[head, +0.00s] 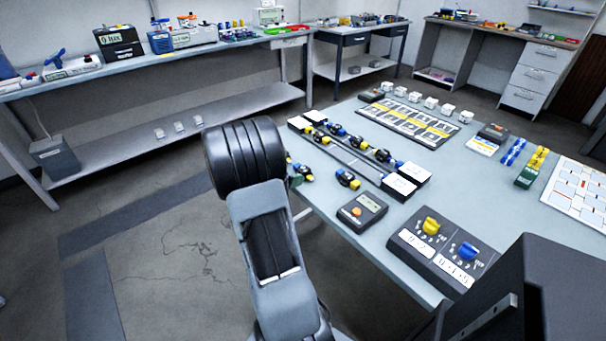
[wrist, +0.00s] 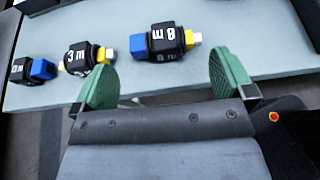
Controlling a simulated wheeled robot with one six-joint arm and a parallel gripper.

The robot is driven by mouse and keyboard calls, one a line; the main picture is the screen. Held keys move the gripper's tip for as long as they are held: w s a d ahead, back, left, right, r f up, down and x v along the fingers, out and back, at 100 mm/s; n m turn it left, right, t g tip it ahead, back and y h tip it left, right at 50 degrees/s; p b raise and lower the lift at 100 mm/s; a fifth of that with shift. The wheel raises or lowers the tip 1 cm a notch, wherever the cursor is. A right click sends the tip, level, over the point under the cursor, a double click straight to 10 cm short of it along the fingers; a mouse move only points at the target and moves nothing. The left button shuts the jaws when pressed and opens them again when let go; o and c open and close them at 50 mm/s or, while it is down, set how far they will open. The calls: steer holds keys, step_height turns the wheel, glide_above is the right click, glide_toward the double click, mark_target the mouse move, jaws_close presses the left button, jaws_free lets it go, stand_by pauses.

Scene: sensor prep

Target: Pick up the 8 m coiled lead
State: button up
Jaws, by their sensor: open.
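In the wrist view, the 8 m coiled lead (wrist: 166,42) lies on the grey table. It is a black coil with a white marking that appears to read 8 m, a blue plug on its left and a yellow and white plug on its right. My gripper (wrist: 165,78) is open and empty. Its two green fingers are spread wide, with the lead just beyond them and between their lines; no contact shows. In the head view my gripper (head: 295,180) is mostly hidden behind my arm at the table's left edge; I cannot tell which lead there is the 8 m one.
Two similar coiled leads (wrist: 84,58) (wrist: 35,70) lie to the left in the wrist view. A long dark rack (head: 350,160) with more leads lies beside them. A handheld meter (head: 362,210) and a two-knob box (head: 443,245) stand nearer on the table.

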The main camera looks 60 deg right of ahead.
mark_target(298, 171)
steer(key=shift+b+x, duration=0.35)
steer(key=shift+x, duration=2.45)
steer(key=shift+f, duration=0.1)
steer(key=c, duration=0.8)
